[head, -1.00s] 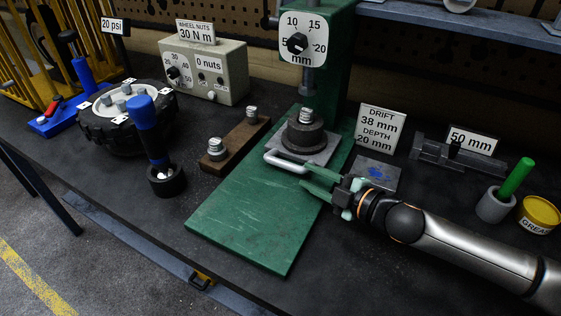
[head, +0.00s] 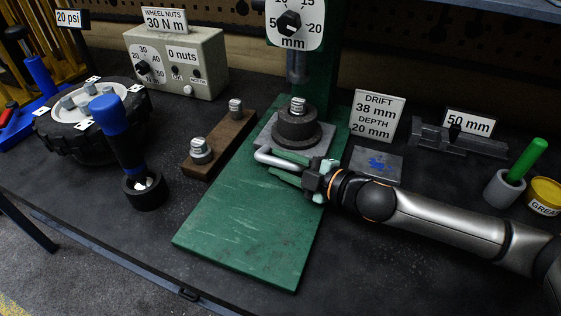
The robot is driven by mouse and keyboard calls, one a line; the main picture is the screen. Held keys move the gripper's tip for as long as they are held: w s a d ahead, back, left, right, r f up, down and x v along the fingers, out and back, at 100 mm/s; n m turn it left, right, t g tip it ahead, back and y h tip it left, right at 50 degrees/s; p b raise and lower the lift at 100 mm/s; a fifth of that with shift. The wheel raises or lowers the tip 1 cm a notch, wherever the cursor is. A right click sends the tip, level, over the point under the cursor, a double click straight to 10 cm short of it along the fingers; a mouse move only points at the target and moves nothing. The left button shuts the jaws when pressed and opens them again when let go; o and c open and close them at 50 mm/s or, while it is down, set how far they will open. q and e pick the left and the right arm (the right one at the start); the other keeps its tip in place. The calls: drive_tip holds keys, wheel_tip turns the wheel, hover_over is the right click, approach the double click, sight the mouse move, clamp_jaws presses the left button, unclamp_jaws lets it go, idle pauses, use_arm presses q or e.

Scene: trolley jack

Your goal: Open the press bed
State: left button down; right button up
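The press bed is a grey plate (head: 262,136) with a light metal bar handle (head: 276,162) at its front, lying on the green base (head: 245,225) of the press. A dark round part (head: 297,130) with a threaded stud on top sits on the plate, below the press ram (head: 297,66). My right gripper (head: 273,162) comes in from the right at the handle. Its two green fingers are apart, one on each side of the handle bar. I cannot tell whether they touch it. My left gripper is not in view.
A brown block (head: 219,143) with two studs stands left of the plate. A blue-handled tool (head: 119,135) stands in a black cup further left. The green base's front is clear.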

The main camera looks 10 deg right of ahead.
drive_tip(key=shift+c, duration=0.2)
clamp_jaws()
idle(1.1)
